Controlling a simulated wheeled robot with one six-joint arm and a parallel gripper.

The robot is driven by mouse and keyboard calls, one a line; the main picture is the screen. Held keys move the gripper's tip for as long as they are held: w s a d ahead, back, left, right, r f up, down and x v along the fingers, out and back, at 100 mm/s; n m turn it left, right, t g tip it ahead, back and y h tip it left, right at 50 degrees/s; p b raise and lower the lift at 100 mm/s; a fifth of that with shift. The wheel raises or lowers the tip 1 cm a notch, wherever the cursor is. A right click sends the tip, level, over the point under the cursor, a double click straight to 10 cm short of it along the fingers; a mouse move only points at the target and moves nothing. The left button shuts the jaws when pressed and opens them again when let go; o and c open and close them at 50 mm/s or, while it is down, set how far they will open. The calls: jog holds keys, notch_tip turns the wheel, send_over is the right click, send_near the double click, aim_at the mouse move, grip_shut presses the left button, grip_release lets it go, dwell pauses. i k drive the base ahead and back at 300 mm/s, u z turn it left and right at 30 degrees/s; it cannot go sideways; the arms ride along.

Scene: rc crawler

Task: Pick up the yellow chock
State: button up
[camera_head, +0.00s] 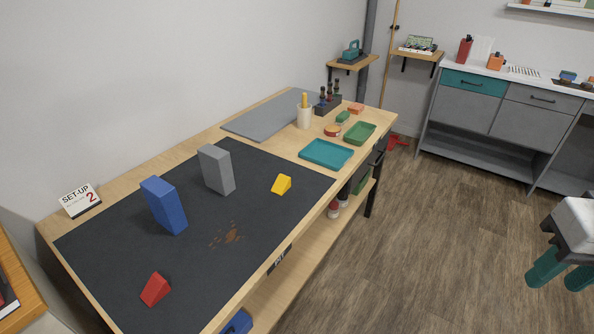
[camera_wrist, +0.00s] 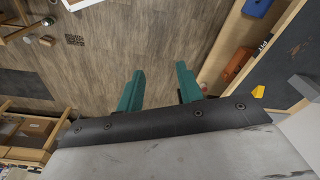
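The yellow chock (camera_head: 281,184) is a small wedge-shaped block. It lies on the dark mat (camera_head: 270,222) near the mat's right edge on the workbench, and shows small at the right of the wrist view (camera_wrist: 258,91). My gripper (camera_head: 562,272) has teal fingers and is at the right of the head view, over the floor and well away from the bench. In the wrist view my gripper (camera_wrist: 160,87) is open, with only floor showing between its fingers.
A grey block (camera_head: 216,170) and a blue block (camera_head: 164,205) stand upright left of the chock. A red wedge (camera_head: 155,289) lies at the mat's near end. A teal tray (camera_head: 326,154) and green tray (camera_head: 360,133) sit beyond it. Open floor (camera_head: 440,230) lies right of the bench.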

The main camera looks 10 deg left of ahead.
aim_at(283, 183)
jog(key=u, duration=0.25)
jog(key=i, duration=1.05)
jog(key=u, duration=0.45)
